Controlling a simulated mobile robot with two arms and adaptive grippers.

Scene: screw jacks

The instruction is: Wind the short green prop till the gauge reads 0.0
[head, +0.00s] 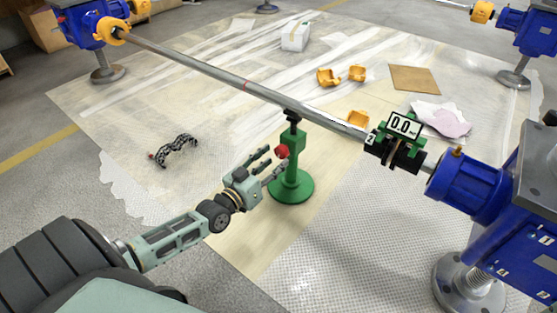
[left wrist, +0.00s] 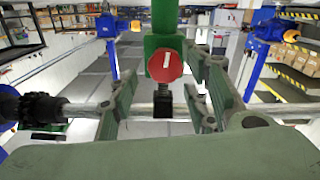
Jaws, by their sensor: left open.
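The short green prop (head: 291,165) stands upright on a round green base in the head view. Its black top (head: 292,116) is at the underside of a long grey shaft (head: 235,83). A red knob (head: 282,151) sits on the prop's side, facing my left gripper. The gauge (head: 404,125), on a green clamp at the shaft's right end, appears to read 0.0. My left gripper (head: 275,160) is open beside the knob. In the left wrist view the red knob (left wrist: 165,66), with a white mark, shows between the open fingers; contact cannot be told. My right gripper is not in view.
Blue machine stands (head: 465,183) hold the shaft at the right and far left. A black curved piece (head: 176,149), orange parts (head: 328,77), a white box (head: 295,36) and a brown sheet (head: 415,79) lie on the floor. The floor left of the prop is fairly clear.

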